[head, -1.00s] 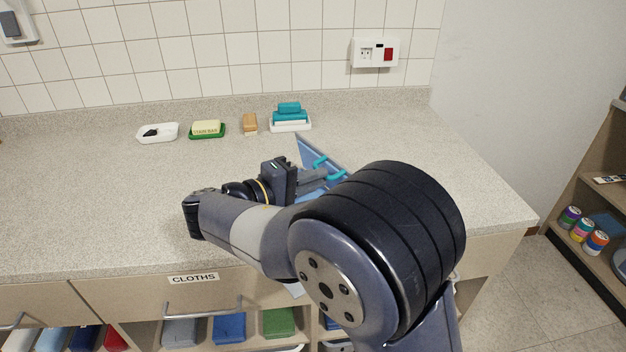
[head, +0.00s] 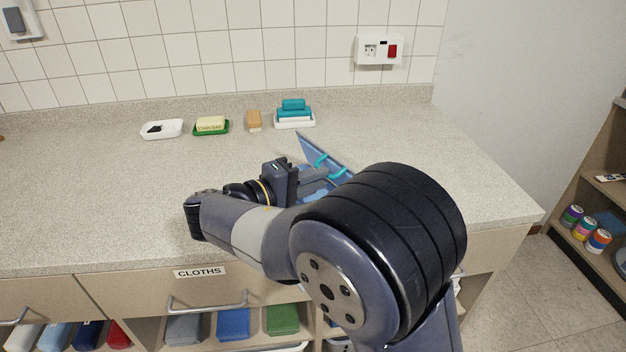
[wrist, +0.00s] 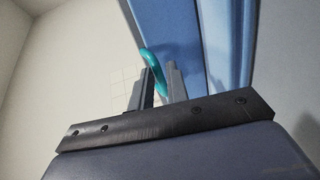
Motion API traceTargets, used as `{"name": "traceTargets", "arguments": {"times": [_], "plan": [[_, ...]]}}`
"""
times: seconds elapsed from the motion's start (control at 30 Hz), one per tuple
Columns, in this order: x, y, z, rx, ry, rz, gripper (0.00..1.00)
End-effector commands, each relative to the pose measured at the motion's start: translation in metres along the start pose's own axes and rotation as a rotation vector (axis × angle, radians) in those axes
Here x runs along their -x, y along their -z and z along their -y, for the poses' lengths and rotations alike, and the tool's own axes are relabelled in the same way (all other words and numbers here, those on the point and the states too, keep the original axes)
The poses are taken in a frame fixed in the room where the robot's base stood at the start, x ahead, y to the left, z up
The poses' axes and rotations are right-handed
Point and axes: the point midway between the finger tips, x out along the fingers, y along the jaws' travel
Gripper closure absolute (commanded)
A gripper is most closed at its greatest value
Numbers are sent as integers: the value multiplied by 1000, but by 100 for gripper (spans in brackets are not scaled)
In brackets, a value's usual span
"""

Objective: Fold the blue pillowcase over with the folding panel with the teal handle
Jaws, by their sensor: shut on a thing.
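The blue folding panel (head: 309,149) stands raised and tilted on the counter, partly hidden behind my arm. Its teal handle (head: 321,160) sticks out from its face. My gripper (head: 325,174) is shut on the handle. In the wrist view the teal handle (wrist: 150,58) curves up from between my fingers (wrist: 160,88), with the blue panel (wrist: 167,30) right behind it. Light blue cloth, apparently the pillowcase (head: 314,193), shows in a small patch beside my gripper. Most of it is hidden by my arm, so I cannot tell how it lies.
Along the back of the counter (head: 100,190) stand a white dish (head: 176,127), a green soap dish (head: 223,130), an orange-brown block (head: 254,120) and a white dish with teal bars (head: 294,112). The counter's left is clear. A drawer labelled CLOTHS (head: 200,272) is below.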

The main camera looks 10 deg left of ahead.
Motion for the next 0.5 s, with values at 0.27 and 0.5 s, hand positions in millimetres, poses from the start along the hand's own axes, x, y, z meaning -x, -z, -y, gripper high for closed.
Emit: {"name": "traceTargets", "arguments": {"times": [0.27, 0.5], "plan": [[-6, -4, 21, 32, 28, 17, 70], [-6, -4, 20, 33, 28, 17, 68]]}}
